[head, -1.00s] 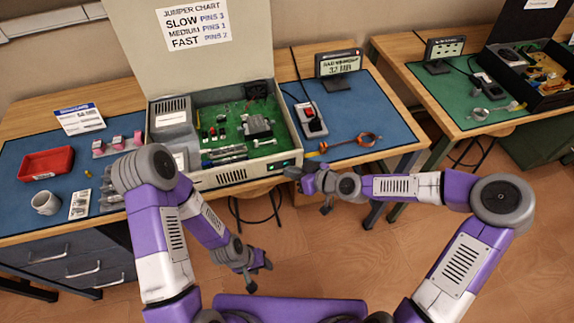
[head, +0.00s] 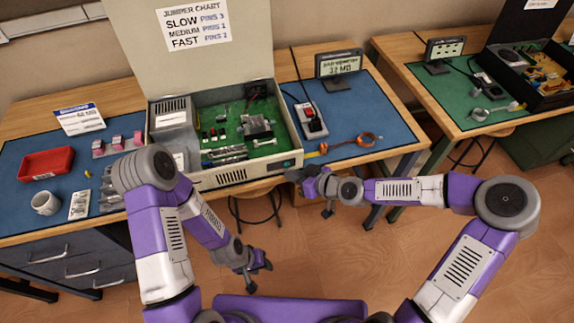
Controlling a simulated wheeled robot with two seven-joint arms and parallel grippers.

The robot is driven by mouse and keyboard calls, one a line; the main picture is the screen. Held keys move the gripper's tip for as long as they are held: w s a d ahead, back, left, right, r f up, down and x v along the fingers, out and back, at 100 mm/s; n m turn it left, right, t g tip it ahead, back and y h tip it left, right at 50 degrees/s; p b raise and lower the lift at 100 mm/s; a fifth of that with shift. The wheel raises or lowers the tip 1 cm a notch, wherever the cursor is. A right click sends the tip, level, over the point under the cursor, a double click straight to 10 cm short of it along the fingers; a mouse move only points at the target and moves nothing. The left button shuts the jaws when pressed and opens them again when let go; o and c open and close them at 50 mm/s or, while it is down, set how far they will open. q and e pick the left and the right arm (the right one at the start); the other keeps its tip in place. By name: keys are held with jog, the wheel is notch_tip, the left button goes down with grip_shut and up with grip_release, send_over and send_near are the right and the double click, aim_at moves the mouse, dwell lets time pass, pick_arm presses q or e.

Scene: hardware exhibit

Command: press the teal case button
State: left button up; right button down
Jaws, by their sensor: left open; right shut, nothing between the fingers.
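The beige case (head: 225,178) stands open on the blue mat, its green board showing. The small teal button (head: 286,163) is at the right end of its front panel and looks dark. My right gripper (head: 291,174) is shut and empty, just in front of and below that corner. I cannot tell whether it touches the case. My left gripper (head: 256,274) is open and empty, low in front of the bench, away from the case.
A power switch box (head: 310,121), a small display (head: 339,65) and an orange-ringed cable (head: 364,139) lie right of the case. Free floor lies before the bench.

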jog(key=shift+s, duration=0.15)
jog(key=s, duration=0.1)
jog(key=s+d, duration=0.1)
jog(key=s, duration=0.2)
jog(key=shift+s+d+p, duration=0.3)
jog(key=shift+s, duration=0.05)
dwell(0.9)
jog(key=s+d+f+m+g+h, duration=0.3)
jog(key=s+f, duration=0.4)
jog(key=f, duration=0.3)
jog(key=s+d+f+m+g+h, duration=0.3)
jog(key=s+d+f+m, duration=0.2)
jog(key=s+f+m, duration=0.3)
notch_tip(320, 180, down, 3)
jog(key=shift+s+f+p, duration=0.1)
jog(key=shift+s+p, duration=0.15)
jog(key=shift+p, duration=0.2)
